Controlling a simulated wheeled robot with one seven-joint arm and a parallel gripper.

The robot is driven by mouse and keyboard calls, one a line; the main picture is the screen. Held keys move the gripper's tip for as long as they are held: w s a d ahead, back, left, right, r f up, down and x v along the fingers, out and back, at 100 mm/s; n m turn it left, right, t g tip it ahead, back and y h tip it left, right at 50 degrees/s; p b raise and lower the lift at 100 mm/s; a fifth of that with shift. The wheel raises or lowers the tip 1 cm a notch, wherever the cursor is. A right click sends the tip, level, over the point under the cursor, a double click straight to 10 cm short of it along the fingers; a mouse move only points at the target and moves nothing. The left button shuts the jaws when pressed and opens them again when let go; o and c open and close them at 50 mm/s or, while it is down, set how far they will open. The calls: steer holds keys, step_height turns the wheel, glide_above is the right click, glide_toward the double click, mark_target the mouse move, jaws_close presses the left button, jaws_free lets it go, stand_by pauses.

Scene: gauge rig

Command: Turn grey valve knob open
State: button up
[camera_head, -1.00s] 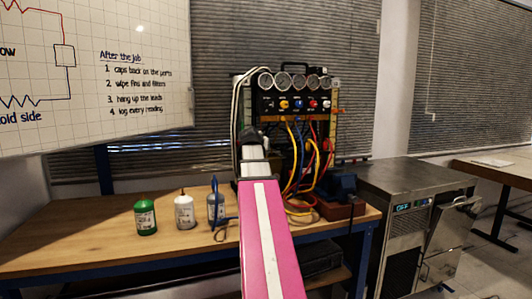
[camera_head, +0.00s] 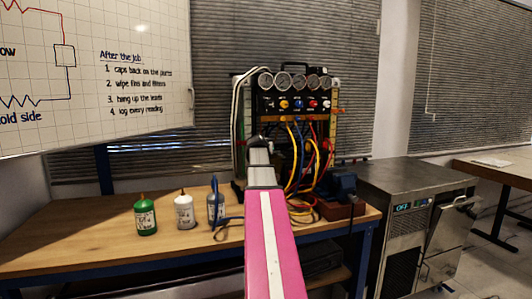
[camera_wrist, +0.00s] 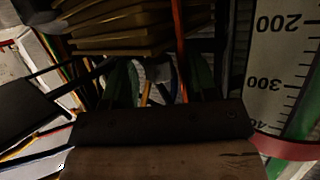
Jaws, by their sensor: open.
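The gauge rig (camera_head: 262,118) stands at the back of the bench. A row of small coloured valve knobs runs under its gauges. A pale knob (camera_head: 326,104) at the right end may be the grey one, but it is too small to be sure. My gripper (camera_head: 259,143) is in front of the rig's left part, below the knob row, mostly hidden behind my arm. It is open, and I see nothing held. No knob can be made out in the wrist view, which shows a dark bar, hoses and a scale cylinder (camera_wrist: 285,75) close by.
Yellow, blue and red hoses (camera_head: 312,160) hang below the knobs, right of my gripper. A blue vise (camera_head: 342,187) and a steel machine (camera_head: 405,200) are at right.

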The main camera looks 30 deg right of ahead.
steer(key=c, duration=0.9)
steer(key=shift+c, duration=0.2)
steer(key=shift+s+d+n+t+y, duration=0.15)
steer(key=shift+n+t+y, duration=1.15)
steer(key=shift+n+y, duration=0.8)
steer(key=o, duration=0.9)
steer(key=shift+o, duration=0.2)
